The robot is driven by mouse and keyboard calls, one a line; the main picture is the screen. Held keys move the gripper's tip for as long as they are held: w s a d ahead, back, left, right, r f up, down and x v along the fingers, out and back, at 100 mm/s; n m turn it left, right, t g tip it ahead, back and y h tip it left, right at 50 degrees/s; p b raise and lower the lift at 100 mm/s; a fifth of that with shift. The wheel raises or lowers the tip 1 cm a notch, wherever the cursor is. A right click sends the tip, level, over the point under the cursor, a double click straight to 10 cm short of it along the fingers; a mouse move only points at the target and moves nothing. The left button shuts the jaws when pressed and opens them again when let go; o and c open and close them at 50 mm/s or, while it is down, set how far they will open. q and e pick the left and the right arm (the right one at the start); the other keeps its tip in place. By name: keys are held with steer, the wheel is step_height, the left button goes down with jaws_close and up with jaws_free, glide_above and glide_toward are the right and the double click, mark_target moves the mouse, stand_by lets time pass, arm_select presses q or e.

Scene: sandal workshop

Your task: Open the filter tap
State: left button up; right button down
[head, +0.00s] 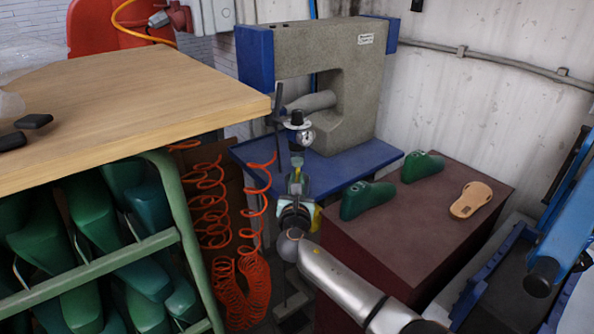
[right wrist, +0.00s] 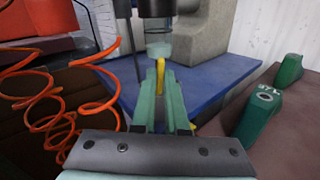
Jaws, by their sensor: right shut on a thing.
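The air filter (head: 297,118) hangs by the press, with a black knob on top and a round gauge (head: 307,138) at its side. In the right wrist view the filter's dark body (right wrist: 157,28) ends in a clear bowl (right wrist: 159,50). The yellow tap (right wrist: 161,78) sits just under the bowl. My right gripper (head: 297,165) reaches up below the filter. Its pale green fingers (right wrist: 160,88) are shut on the yellow tap and partly hide it. My left gripper does not show.
Orange coiled hoses (head: 210,215) hang left of my right arm. A wooden table (head: 140,90) over a rack of green lasts is at the left. A brown box top (head: 415,225) with green lasts and a sandal sole lies right. The press (head: 350,85) stands on a blue table (head: 345,165).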

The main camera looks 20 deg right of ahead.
steer(key=shift+r+n+p, duration=0.1)
steer(key=shift+n+p, duration=0.55)
steer(key=shift+n, duration=0.15)
steer(key=c, duration=0.9)
jaws_free()
steer(key=shift+c, duration=0.2)
steer(key=p+v, duration=0.1)
steer(key=v, duration=1.1)
steer(key=shift+s, duration=0.2)
